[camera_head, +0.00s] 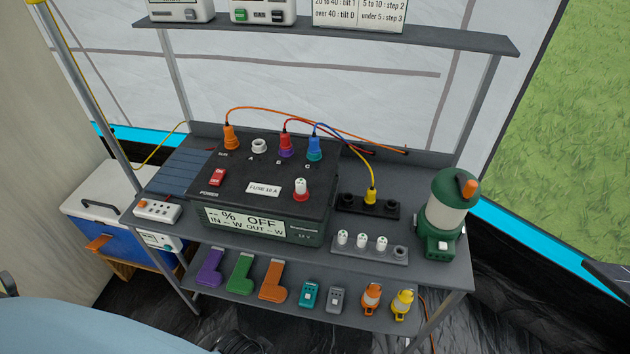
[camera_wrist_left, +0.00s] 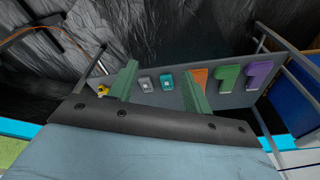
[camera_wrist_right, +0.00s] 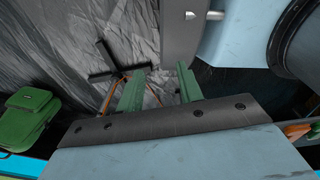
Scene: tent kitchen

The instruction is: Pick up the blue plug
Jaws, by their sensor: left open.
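The blue plug (camera_head: 314,150) stands upright in the socket marked C on top of the dark power station (camera_head: 245,185). A blue cord leaves its top and bends to the right. The plug shows in neither wrist view. My left gripper (camera_wrist_left: 160,88) is open and empty in the left wrist view, with the lower shelf and its coloured items beyond its fingers. My right gripper (camera_wrist_right: 158,88) is open and empty in the right wrist view, with dark groundsheet beyond it. Neither gripper shows in the head view.
A yellow plug (camera_head: 371,196) sits in a black strip (camera_head: 350,205). A green lantern (camera_head: 445,210) stands at right. The upper shelf (camera_head: 400,36) overhangs behind.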

